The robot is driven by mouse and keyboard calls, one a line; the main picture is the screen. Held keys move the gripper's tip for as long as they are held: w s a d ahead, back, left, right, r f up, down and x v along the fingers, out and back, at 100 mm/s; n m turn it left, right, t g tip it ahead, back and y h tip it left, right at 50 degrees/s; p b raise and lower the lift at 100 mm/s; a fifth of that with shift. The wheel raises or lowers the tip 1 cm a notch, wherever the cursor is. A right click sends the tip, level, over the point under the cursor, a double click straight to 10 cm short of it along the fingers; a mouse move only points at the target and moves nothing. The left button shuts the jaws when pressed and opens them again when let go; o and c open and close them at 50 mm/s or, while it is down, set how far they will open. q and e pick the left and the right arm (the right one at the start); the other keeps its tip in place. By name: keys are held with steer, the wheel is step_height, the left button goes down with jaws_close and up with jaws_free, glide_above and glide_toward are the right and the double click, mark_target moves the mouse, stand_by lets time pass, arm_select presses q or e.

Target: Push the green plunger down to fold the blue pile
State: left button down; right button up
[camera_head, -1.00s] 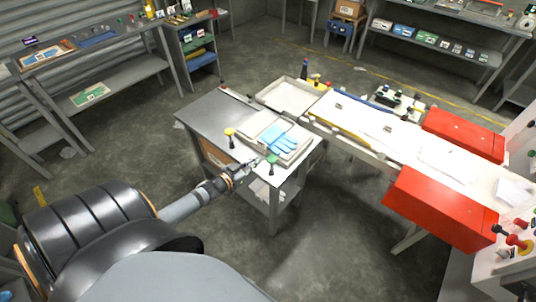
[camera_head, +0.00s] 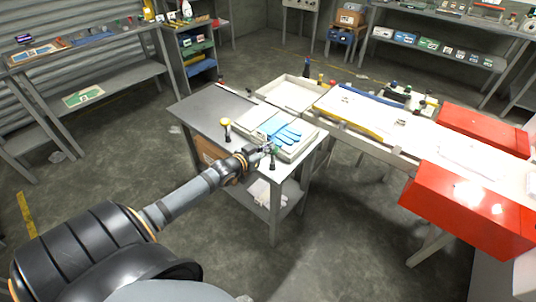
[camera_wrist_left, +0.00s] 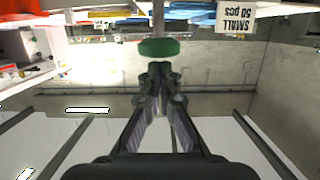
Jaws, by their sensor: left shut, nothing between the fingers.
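The green plunger (camera_head: 275,150) stands at the near edge of the steel table, beside the blue pile (camera_head: 286,132), which lies flat like stacked gloves on a pale tray. My left gripper (camera_head: 265,150) is shut and empty, close beside the plunger's head. In the left wrist view the round green plunger head (camera_wrist_left: 158,47) shows just beyond my shut fingertips (camera_wrist_left: 161,77); I cannot tell if they touch. Part of the blue pile (camera_wrist_left: 185,15) shows at the top of that view. My right gripper is not in view.
A yellow-topped plunger (camera_head: 227,125) stands to the left on the same table. An empty white tray (camera_head: 290,94) sits behind. A white bench with red boxes (camera_head: 470,200) stands to the right. A "SMALL 50 pcs" label (camera_wrist_left: 236,16) shows in the wrist view.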

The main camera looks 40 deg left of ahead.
arm_select(q)
steer(key=shift+f, duration=0.25)
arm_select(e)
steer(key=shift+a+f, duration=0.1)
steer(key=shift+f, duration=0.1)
